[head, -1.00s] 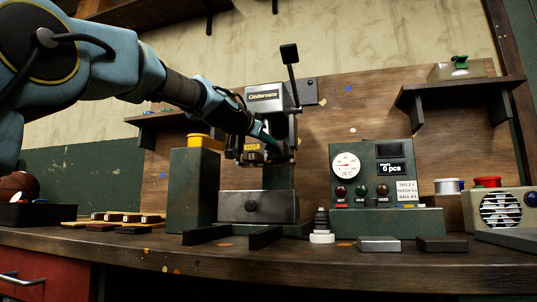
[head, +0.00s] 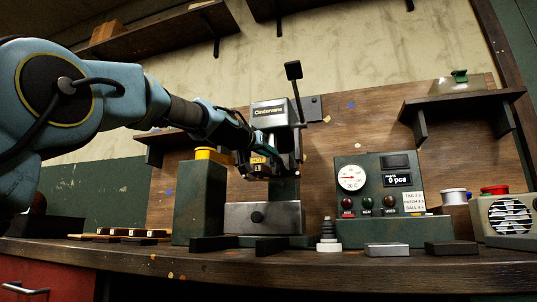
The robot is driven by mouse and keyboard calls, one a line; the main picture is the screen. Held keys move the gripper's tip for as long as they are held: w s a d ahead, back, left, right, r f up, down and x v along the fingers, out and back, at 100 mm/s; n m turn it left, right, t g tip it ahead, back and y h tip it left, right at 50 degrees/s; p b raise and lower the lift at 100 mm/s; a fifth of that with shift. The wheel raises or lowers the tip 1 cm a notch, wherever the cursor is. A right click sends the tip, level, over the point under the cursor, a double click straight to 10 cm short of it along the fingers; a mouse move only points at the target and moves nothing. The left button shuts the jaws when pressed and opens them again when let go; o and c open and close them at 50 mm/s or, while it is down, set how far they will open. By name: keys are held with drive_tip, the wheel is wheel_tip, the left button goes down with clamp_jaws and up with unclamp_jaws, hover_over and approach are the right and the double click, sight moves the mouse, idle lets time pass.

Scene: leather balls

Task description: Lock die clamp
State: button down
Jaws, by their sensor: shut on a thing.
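My gripper (head: 270,160) is at the front of the press head, by a part with yellow lettering (head: 258,160). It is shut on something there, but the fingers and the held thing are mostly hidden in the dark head. I cannot make out the die clamp as a separate part.
A green post with a yellow top (head: 200,200) stands close left of the press. A control box with gauge and lamps (head: 378,195) stands right. Dark and grey blocks (head: 387,249) lie along the front edge. A shelf (head: 462,105) hangs upper right.

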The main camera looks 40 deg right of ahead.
drive_tip(key=c, duration=0.8)
unclamp_jaws()
drive_tip(key=shift+c, duration=0.2)
drive_tip(key=shift+a, duration=0.1)
drive_tip(key=b+v, duration=0.5)
drive_tip(key=v, duration=0.5)
drive_tip(key=shift+s+a, duration=0.15)
drive_tip(key=shift+a, duration=0.15)
